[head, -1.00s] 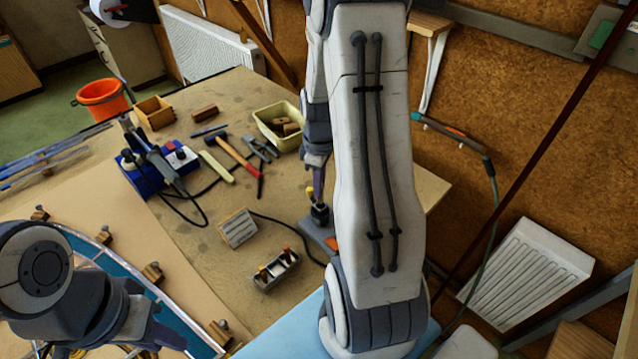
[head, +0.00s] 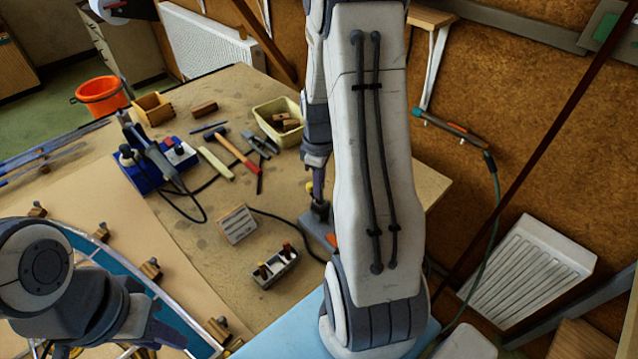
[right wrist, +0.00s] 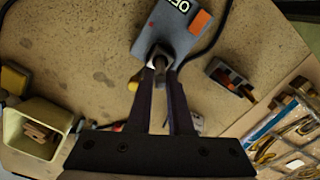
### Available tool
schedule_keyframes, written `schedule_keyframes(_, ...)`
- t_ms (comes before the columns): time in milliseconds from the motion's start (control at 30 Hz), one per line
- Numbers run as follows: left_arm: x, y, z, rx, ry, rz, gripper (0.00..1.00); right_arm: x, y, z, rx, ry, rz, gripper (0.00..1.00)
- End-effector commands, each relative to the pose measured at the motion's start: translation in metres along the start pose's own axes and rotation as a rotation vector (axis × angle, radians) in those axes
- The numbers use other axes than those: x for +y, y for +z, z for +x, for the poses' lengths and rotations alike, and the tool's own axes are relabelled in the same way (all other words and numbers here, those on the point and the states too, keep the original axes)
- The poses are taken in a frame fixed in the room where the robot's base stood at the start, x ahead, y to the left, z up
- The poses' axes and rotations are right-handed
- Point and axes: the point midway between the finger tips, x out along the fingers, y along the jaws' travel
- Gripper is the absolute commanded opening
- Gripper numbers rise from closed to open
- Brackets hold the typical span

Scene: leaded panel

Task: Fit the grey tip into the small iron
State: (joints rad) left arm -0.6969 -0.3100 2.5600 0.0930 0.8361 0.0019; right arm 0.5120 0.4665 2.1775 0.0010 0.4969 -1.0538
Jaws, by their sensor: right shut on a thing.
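My right gripper (right wrist: 162,75) points down at a small grey block (right wrist: 172,30) with an orange patch and white lettering. Its fingers close together on a small dark grey piece (right wrist: 160,58), which looks like the grey tip, at the block's near end. In the head view, my right gripper (head: 318,192) is over a black upright part (head: 319,211) on that block, probably the small iron. I cannot tell whether the tip sits inside it or only touches it. My left gripper (head: 168,338) is low at the left, over the leaded panel (head: 130,285); its opening is unclear.
A blue soldering station (head: 140,172), a hammer (head: 237,150) and a cream bin (head: 278,122) are further back.

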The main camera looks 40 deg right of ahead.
Motion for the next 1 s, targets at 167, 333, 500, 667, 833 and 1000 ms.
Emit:
schedule_keyframes(167,0.000,0.000,0.004,0.000,0.000,0.000,0.31,0.000,0.000,0.006,0.000,0.000,0.000,0.00)
schedule_keyframes(333,-0.001,0.000,0.007,0.000,0.000,0.000,0.31,0.000,0.000,0.010,0.000,-0.001,0.000,0.00)
schedule_keyframes(500,-0.001,0.001,0.010,0.000,0.000,0.000,0.31,0.000,0.000,0.014,0.000,-0.001,0.000,0.00)
schedule_keyframes(667,-0.001,0.001,0.013,0.000,0.000,0.000,0.31,0.000,0.000,0.018,0.000,0.000,0.000,0.00)
schedule_keyframes(833,-0.001,0.001,0.016,0.000,0.000,0.000,0.31,0.000,0.000,0.022,0.000,0.000,0.000,0.00)
schedule_keyframes(1000,-0.001,0.001,0.015,0.000,0.000,0.000,0.31,0.000,0.000,0.021,0.000,0.000,0.000,0.54)
